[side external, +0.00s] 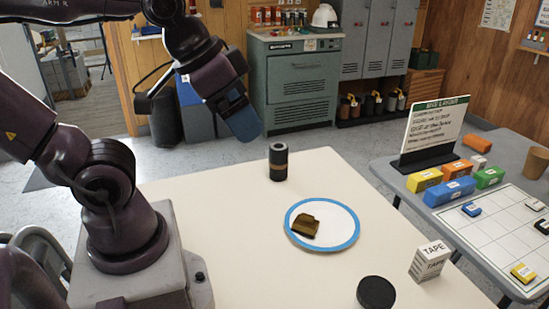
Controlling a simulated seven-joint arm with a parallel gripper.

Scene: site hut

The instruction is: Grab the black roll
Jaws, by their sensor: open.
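I cannot tell for certain which of the two is the black roll. My gripper (243,123) hangs in the air above the far left part of the table, to the upper left of the cylinder and apart from it. It is open, with nothing visible in it; its fingers are hard to make out.
A white plate with a blue rim (352,240) holds a brown piece (305,226). A white tape box (430,260) stands to its right. A grey side table (400,180) at the right carries a sign (435,128), coloured blocks and a gridded sheet.

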